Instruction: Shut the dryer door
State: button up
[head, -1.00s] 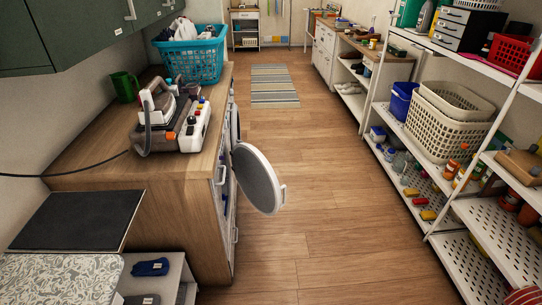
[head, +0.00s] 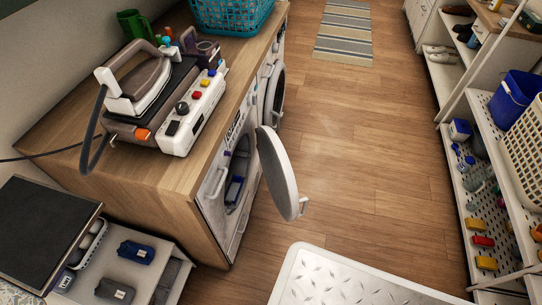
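The round dryer door (head: 280,172) stands swung open into the aisle in the head view. A second round opening (head: 273,92) shows farther along the counter. The hinge is hard to make out. My gripper is not in view.
An iron station (head: 150,95) and a turquoise basket (head: 233,14) stand on the wooden counter (head: 140,180). A low unit with folded cloths (head: 137,252) is at lower left. White perforated shelving (head: 480,215) lines the right. The wood floor (head: 375,160) between is clear up to the striped rug (head: 343,35).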

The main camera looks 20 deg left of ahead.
aim_at(277, 168)
jog(key=i+l+u, duration=0.15)
jog(key=i+u, duration=0.3)
jog(key=i+l+u, duration=0.25)
jog(key=u, duration=0.25)
jog(key=i+l+u, duration=0.25)
jog(key=u, duration=0.2)
jog(key=i+l+u, duration=0.15)
jog(key=l+u, duration=0.3)
jog(key=i+l+u, duration=0.15)
jog(key=l+u, duration=0.25)
jog(key=l, duration=0.15)
jog(key=l+u, duration=0.35)
jog(key=l, duration=0.2)
jog(key=l+u, duration=0.4)
jog(key=l, duration=0.2)
jog(key=k+l+u, duration=0.1)
jog(key=l+u, duration=0.3)
jog(key=l, duration=0.2)
jog(key=k+l+u, duration=0.1)
jog(key=l+u, duration=0.3)
jog(key=l, duration=0.3)
jog(key=j, duration=0.45)
jog(key=u, duration=0.05)
